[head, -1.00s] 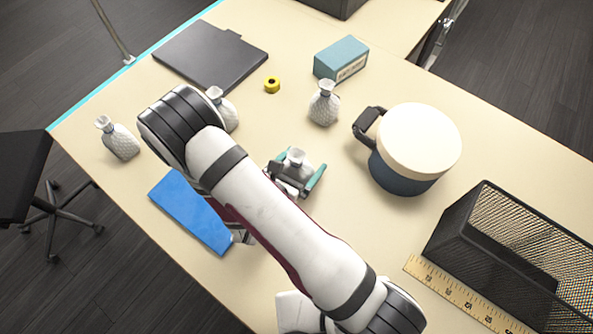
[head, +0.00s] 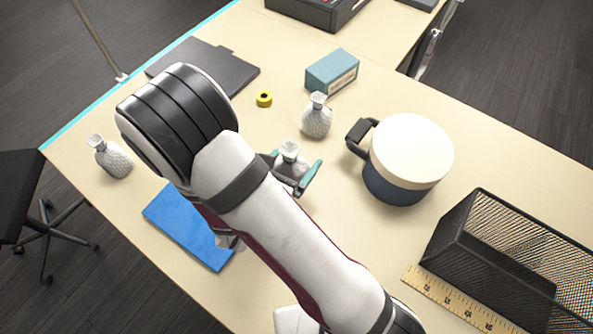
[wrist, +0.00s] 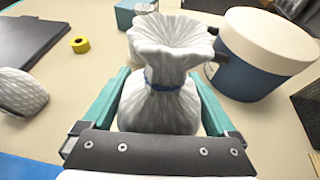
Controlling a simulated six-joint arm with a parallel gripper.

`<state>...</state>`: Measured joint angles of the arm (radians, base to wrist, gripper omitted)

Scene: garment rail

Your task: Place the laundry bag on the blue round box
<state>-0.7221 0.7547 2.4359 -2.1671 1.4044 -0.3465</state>
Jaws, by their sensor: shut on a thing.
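My gripper (head: 293,175) has its teal fingers shut on a white laundry bag (head: 289,158) with a gathered neck. In the wrist view the held bag (wrist: 163,75) is upright between the fingers, with a blue tie round its neck. The blue round box (head: 397,184) has a cream lid (head: 411,150) and a dark handle on its left side. It stands to the right of my gripper, apart from the bag. In the wrist view the box (wrist: 245,75) is at the upper right, behind the held bag. I cannot tell how high the bag is above the table.
Another white bag (head: 317,120) stands between the held bag and a teal box (head: 332,72). A further bag (head: 110,158) is at the left. A yellow tape roll (head: 264,99), dark folder (head: 205,66), blue sheet (head: 188,225), ruler (head: 455,297) and black mesh basket (head: 455,245) lie around.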

